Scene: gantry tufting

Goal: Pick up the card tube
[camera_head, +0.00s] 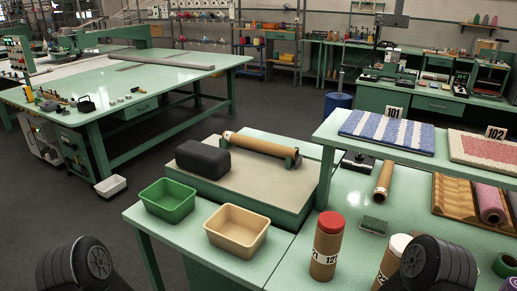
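A longer brown tube (261,144) lies across dark end supports on a raised board in the middle. Two upright card-coloured canisters stand at the front of the bench, one with a red lid (328,245) and one with a white lid (394,258). Black rounded parts of my two arms show at the bottom left and bottom right. The fingers of both grippers are not visible, and nothing is seen touching the tubes.
A green tray (167,200) and a tan tray (236,230) stand at the bench's front left. A black block (203,159) sits on the raised board. The shelf (403,157) with carpet samples overhangs the right bench. A wooden rack (457,205) holds coloured rolls.

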